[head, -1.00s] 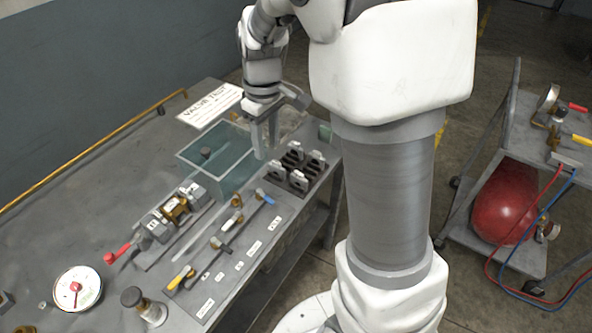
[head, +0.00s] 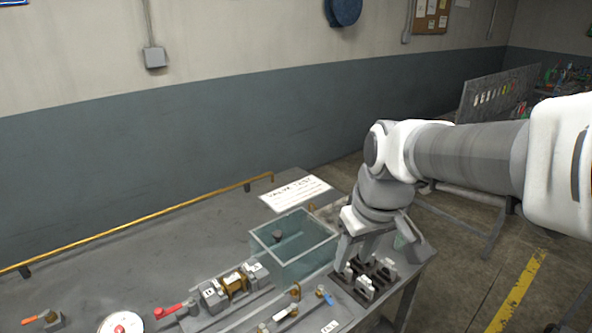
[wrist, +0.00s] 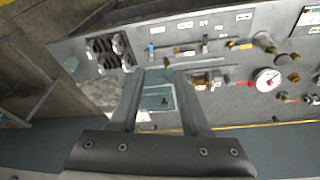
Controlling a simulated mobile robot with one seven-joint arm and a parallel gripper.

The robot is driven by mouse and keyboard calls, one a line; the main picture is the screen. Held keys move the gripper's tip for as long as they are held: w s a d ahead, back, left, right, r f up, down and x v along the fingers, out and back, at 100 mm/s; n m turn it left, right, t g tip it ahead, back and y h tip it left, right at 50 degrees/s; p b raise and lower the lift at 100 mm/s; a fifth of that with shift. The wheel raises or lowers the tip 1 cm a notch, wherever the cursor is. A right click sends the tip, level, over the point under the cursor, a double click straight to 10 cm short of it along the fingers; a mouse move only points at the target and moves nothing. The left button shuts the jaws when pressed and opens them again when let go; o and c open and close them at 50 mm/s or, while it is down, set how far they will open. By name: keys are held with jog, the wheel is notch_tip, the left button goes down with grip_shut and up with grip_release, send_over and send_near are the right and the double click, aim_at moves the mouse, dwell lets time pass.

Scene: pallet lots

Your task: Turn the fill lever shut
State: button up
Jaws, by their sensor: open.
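My gripper (head: 375,245) is open and empty, pointing down above the bench by the tank and the black rack. In the wrist view my gripper (wrist: 160,78) has its two fingers apart, with the tank showing between them. Several levers are on the bench: a blue one (head: 324,297) on the labelled panel, a red one (head: 172,310) beside the clamped valve, and an orange one (head: 40,318) at the far left. The labels are too small to read, so I cannot tell which is the fill lever.
A clear-walled tank (head: 295,255) stands left of my gripper. A black rack (head: 365,283) with several grey pieces is below it. A clamped brass valve (head: 236,283), a dial gauge (head: 121,323) and a brass pipe (head: 150,221) are also on the bench. Its back left is clear.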

jog(key=shift+m+t, duration=0.5)
jog(key=shift+s+d+r+b, duration=0.15)
jog(key=shift+s+b, duration=0.1)
jog(key=shift+s, duration=0.85)
jog(key=shift+s+a+r+b, duration=0.1)
jog(key=shift+s+b, duration=0.15)
jog(key=shift+s, duration=0.8)
